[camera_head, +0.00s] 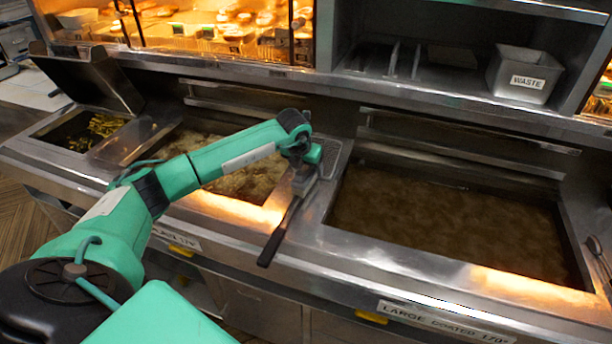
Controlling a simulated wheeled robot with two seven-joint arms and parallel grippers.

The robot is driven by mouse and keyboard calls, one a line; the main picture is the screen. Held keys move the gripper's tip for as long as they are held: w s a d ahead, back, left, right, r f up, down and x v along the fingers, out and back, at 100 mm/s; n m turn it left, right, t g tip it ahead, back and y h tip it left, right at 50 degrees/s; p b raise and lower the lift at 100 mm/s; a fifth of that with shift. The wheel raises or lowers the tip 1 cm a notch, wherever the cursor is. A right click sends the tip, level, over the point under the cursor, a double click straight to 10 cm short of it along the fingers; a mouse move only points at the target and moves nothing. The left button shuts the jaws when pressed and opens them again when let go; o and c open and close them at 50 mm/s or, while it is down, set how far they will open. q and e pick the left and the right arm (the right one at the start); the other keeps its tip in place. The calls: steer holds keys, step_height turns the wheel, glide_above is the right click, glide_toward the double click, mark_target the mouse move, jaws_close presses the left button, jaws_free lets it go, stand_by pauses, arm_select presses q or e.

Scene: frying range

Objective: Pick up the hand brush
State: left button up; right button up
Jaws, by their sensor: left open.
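A thin tool with a dark handle (280,232), which looks like the hand brush, lies on the steel divider between two fryer vats. Its handle points toward the front edge. Its far end is hidden at my gripper, so I cannot tell the head's shape. My left gripper (305,178) is over the divider at the tool's far end. It is open, but its fingers are small and partly hidden by the wrist. I cannot tell whether they touch the tool. My right gripper is not in view.
A large vat of brown oil (440,220) lies right of the divider, and a bubbling vat (250,180) lies under my left arm. A waste bin (523,75) stands on the back shelf. Another utensil (597,248) lies at the right edge.

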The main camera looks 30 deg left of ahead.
arm_select(q)
steer(key=shift+f+b, duration=0.25)
steer(key=shift+b, duration=0.1)
stand_by(0.4)
steer(key=c, duration=1.1)
steer(key=shift+c, duration=0.2)
steer(key=shift+r, duration=0.1)
